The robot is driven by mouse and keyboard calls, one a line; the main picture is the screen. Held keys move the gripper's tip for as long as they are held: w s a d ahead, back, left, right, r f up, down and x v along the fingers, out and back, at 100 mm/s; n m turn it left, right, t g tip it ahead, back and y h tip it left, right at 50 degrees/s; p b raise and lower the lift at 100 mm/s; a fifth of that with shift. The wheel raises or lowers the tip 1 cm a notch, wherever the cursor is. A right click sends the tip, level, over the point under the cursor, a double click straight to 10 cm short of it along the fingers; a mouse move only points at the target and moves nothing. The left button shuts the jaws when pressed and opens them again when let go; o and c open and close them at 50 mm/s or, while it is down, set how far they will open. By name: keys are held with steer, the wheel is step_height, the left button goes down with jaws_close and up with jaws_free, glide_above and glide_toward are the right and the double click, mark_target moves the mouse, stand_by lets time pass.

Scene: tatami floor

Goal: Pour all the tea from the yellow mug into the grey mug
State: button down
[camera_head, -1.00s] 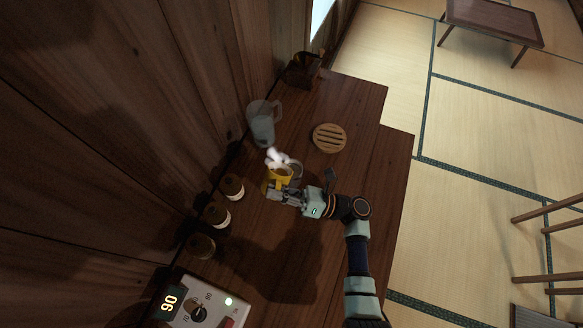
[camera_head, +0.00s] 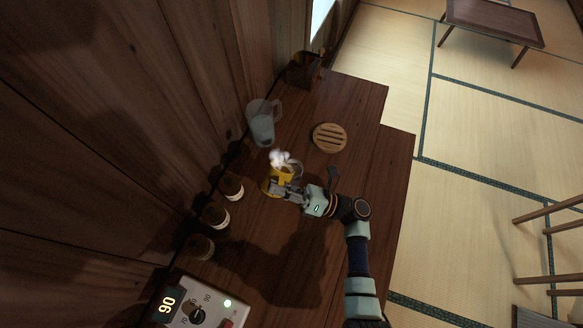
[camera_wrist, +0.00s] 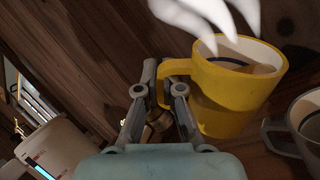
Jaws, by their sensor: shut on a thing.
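The yellow mug (camera_head: 281,175) is held above the wooden counter, with steam rising from it. In the wrist view the yellow mug (camera_wrist: 232,100) shows tea inside and looks tilted in the picture. My gripper (camera_head: 287,191) is shut on its handle; in the wrist view the fingers (camera_wrist: 165,80) lie at the handle on the mug's left. The grey mug (camera_wrist: 305,128) is partly cut off at the right edge of the wrist view, close beside the yellow mug. In the head view it is mostly hidden behind the yellow mug.
A clear jug (camera_head: 262,124) stands by the wall, and a round wooden trivet (camera_head: 329,137) lies to its right. Jars (camera_head: 217,215) line the wall side. A control panel (camera_head: 187,311) reading 90 is at the near end. The counter (camera_head: 362,125) right of the trivet is clear.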

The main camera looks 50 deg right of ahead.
mark_target(290, 176)
steer(key=shift+w+d+f+m+t+h+b, duration=0.15)
steer(key=shift+d+m+t+h+b, duration=0.25)
steer(key=shift+m, duration=0.55)
steer(key=shift+s+d+f+m+t+h+b, duration=0.1)
steer(key=shift+d+m+t+h+b, duration=0.2)
steer(key=shift+m+t, duration=0.45)
steer(key=shift+w+d+f+m+t+h+b, duration=0.15)
steer(key=shift+d+m+t+h+b, duration=0.2)
steer(key=shift+m, duration=0.75)
steer(key=shift+d+r+m+t+h+p, duration=0.25)
steer(key=shift+r+m+h, duration=0.1)
steer(key=shift+m, duration=0.35)
steer(key=shift+d+r+m+t+h+p, duration=0.2)
steer(key=shift+m+h, duration=0.1)
steer(key=shift+m, duration=0.4)
steer(key=shift+w+d+r+m+t+h+p, duration=0.2)
steer(key=shift+d+m+h+p, duration=0.35)
steer(key=shift+m, duration=0.2)
steer(key=shift+w+d+r+m+t+h+p, duration=0.1)
steer(key=shift+d+r+m+t+h+p, duration=0.1)
steer(key=shift+d+m+h+p, duration=0.45)
steer(key=shift+w+d+r+m+t+h+p, duration=0.15)
steer(key=shift+d+m+h+p, duration=0.1)
steer(key=shift+m+h+p, duration=0.4)
steer(key=shift+s+d+r+m+t+h+p, duration=0.1)
steer(key=shift+d+m+h+p, duration=0.25)
steer(key=shift+m, duration=0.6)
steer(key=shift+w+d+r+m+t+h+p, duration=0.1)
steer(key=shift+d+r+m+h+p, duration=0.1)
steer(key=shift+m+h+p, duration=0.35)
